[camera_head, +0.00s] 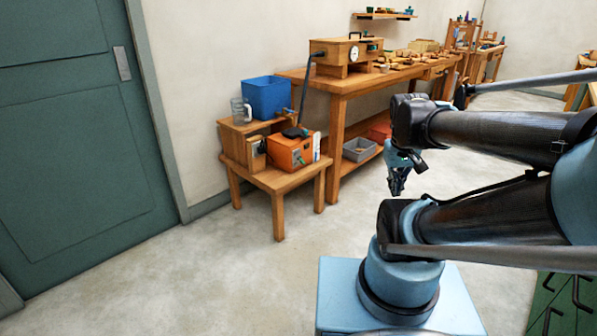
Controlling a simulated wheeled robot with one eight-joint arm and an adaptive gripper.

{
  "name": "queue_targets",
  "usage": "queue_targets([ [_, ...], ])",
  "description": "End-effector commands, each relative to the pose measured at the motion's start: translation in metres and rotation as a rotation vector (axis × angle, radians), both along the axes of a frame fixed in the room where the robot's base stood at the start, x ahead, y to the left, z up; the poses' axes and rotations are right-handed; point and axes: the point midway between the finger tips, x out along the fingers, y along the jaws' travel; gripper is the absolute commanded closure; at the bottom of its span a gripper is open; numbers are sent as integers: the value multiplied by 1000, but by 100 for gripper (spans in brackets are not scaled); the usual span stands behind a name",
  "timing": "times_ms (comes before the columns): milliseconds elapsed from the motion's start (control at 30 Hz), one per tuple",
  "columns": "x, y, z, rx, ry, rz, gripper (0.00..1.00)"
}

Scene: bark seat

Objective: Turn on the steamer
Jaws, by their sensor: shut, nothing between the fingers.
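An orange box-shaped unit (292,151), which looks like the steamer, sits on a low wooden stand (279,181). Small dark and green details show on its front, too small to make out as on or off. A dark hose (307,92) runs up from beside it toward a wooden box with a round dial (347,56) on the workbench. My gripper (396,189) hangs fingers down, shut and empty, to the right of the stand and well apart from the orange unit. My arm hides part of the room behind it.
A blue bin (267,97) and a clear jar (241,111) stand on the stand's raised shelf. The long workbench (343,88) is close on the right, with a grey crate (359,149) on its lower shelf. Floor in front of the stand is clear. A green door (70,130) is left.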

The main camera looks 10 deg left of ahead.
Motion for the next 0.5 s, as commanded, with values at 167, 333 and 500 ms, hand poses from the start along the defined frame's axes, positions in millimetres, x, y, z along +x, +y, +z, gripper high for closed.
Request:
queue_targets([
  [167, 46, -3, 23, -86, -7, 109, 100],
  [333, 91, -2, 39, -168, -12, 211, 100],
  [500, 138, 2, 50, -251, -15, 312, 100],
])
